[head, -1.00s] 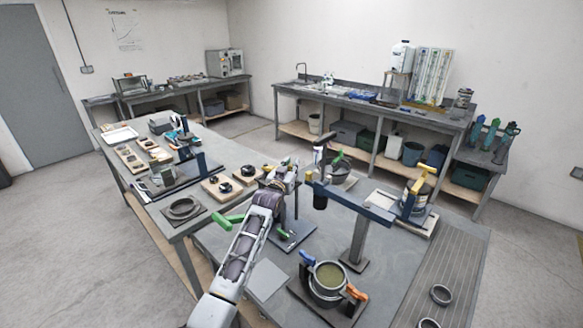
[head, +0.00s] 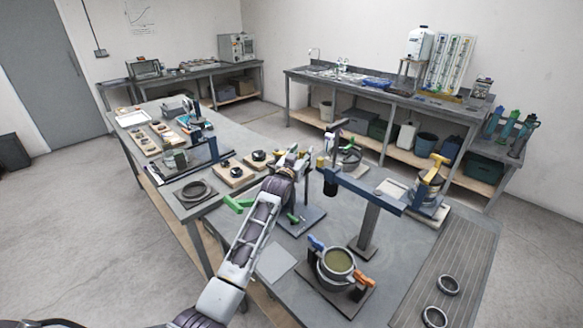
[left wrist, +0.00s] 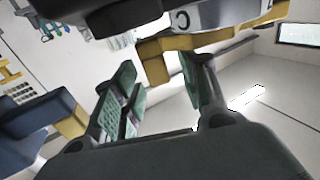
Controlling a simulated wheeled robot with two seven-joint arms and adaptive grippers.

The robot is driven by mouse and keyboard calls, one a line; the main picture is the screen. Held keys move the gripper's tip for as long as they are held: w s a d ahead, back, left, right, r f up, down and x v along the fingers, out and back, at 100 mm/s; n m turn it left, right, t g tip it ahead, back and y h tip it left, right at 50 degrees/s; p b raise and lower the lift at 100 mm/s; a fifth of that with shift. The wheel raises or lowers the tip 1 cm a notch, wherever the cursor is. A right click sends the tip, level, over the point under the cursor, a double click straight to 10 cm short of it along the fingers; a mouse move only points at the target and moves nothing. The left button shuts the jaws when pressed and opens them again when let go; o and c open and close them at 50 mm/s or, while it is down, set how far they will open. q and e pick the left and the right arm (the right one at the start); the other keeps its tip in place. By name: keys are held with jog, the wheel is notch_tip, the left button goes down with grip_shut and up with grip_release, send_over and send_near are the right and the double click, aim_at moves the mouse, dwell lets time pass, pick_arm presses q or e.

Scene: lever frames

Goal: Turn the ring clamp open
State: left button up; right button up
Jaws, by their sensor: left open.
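My left gripper (head: 296,160) reaches over the bench to the top of an upright stand whose grey base plate (head: 302,220) rests on the bench. In the left wrist view its two green-padded fingers (left wrist: 162,95) are apart. A yellow lever-like part (left wrist: 155,62) of the clamp hangs down between or just beyond the fingertips. I cannot tell whether they touch it. A metal plate marked C (left wrist: 205,15) and a dark body (left wrist: 95,15) sit above it. In the head view my gripper mostly hides this clamp, and the ring cannot be made out. My right gripper is out of view.
A blue beam on a grey post (head: 370,232) stands right of my gripper. A pot with blue and orange handles (head: 338,262) is in front of it. Wooden blocks with black knobs (head: 235,172) lie to the left. A grey plate (head: 276,262) lies flat near the front edge.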

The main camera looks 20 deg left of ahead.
pick_arm(q)
jog(key=s, duration=1.1)
jog(key=shift+a, duration=0.45)
